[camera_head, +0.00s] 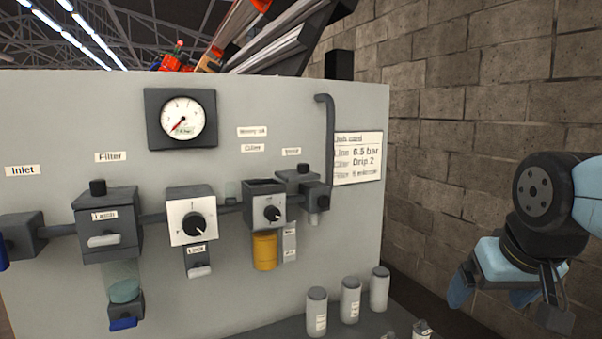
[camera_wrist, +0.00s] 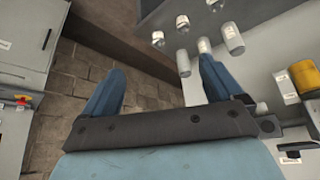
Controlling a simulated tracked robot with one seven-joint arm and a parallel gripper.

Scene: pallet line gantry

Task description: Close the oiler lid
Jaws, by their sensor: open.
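My gripper (camera_head: 493,295) is at the right of the head view, well apart from the oiler. In the wrist view its blue fingers (camera_wrist: 161,75) are spread with nothing between them.
Several grey canisters (camera_head: 350,300) stand on the ledge below the oiler, between it and my gripper. A filter unit (camera_head: 108,228), a regulator (camera_head: 191,215) and a gauge (camera_head: 181,119) are left of the oiler. A job card (camera_head: 358,158) and a bent pipe are right of it.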

